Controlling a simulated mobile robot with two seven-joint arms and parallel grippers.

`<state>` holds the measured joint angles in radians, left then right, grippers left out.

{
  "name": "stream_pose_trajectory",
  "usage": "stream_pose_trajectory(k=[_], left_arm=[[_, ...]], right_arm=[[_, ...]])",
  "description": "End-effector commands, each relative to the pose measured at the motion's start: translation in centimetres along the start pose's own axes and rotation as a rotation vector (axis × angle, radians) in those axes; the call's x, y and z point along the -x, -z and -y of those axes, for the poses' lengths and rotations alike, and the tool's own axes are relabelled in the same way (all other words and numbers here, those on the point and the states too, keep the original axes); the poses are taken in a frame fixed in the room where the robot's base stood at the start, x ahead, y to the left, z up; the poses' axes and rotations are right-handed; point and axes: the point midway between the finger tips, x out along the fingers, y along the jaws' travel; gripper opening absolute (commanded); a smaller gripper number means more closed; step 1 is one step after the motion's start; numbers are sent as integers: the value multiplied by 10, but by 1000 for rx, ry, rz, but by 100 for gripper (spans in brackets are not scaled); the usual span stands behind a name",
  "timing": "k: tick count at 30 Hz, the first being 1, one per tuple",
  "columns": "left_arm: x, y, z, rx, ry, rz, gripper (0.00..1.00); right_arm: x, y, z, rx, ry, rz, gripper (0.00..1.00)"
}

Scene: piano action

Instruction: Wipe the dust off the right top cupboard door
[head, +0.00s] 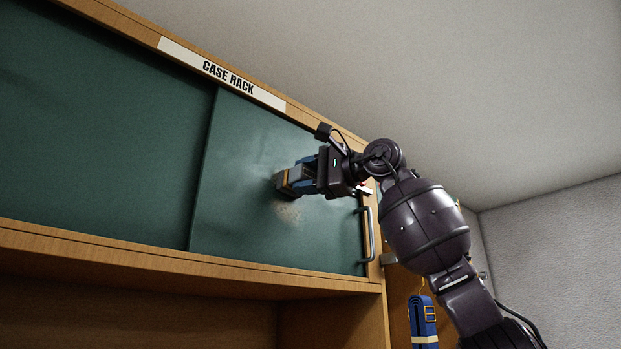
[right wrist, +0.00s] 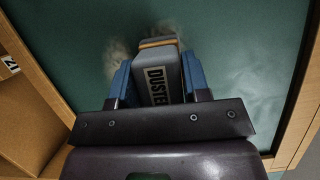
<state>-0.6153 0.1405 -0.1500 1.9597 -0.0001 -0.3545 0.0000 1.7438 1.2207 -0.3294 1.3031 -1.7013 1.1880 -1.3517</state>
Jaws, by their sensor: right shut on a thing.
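The right top cupboard door (head: 240,180) is a green sliding panel with a metal handle (head: 367,235) at its right edge. A pale dust patch (head: 290,212) lies on it just below my right gripper (head: 297,180). My right gripper is shut on a grey duster (head: 282,180) with a tan band, held at the door's surface. In the right wrist view the duster (right wrist: 158,75), with a "DUSTE" label showing, sits between the blue fingers, and dust (right wrist: 118,58) shows beside it. Faint smears show on the panel. My left gripper is not in view.
A "CASE RACK" label (head: 222,72) is on the wooden top rail. The left green door (head: 95,130) is beside the right one. A wooden ledge (head: 180,268) runs below. A blue strapped item (head: 423,322) hangs at the cabinet's right side.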

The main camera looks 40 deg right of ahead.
Motion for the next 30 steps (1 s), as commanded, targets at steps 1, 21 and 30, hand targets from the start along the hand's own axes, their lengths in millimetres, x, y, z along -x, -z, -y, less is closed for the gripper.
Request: stream_pose_trajectory(k=[1, 21, 30], left_arm=[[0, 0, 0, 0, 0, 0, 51], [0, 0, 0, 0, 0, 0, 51], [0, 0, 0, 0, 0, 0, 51]], right_arm=[[-1, -2, -1, 1, -2, 1, 24], [-14, -36, -4, 0, -1, 1, 24], [-12, -36, -3, 0, 0, 1, 24]])
